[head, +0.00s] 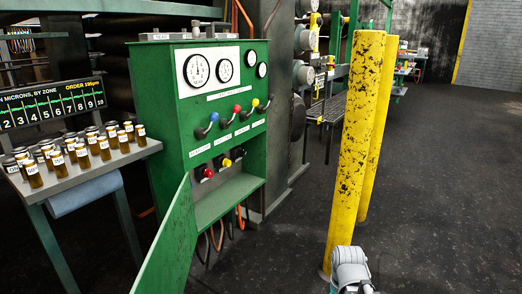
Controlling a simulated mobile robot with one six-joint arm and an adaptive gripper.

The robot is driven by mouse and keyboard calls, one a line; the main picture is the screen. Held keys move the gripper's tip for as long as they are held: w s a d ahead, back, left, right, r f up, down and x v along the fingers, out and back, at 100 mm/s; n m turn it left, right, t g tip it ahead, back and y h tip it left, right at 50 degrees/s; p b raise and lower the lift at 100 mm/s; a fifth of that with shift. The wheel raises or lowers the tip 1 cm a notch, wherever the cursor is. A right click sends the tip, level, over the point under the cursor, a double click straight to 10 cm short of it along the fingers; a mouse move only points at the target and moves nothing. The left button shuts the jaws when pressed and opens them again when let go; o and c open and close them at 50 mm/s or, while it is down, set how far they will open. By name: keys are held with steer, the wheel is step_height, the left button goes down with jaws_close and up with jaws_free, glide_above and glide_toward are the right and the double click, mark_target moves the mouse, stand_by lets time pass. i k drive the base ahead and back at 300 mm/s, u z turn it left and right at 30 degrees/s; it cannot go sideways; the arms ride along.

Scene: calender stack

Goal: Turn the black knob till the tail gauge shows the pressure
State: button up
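The green control cabinet (178,135) stands left of centre with its lower door (170,245) swung open. In its lower opening are a red knob (207,172), a yellow knob (227,162) and, farthest right, a dark knob (239,153) that looks black. My gripper is not in view; part of my arm shows at bottom right.
A bench (95,172) with several brown jars is left. Yellow posts (357,130) stand right of the cabinet, with open floor between.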

mark_target(243, 153)
steer(key=z, duration=0.15)
steer(key=i, duration=1.65)
steer(key=u, duration=0.5)
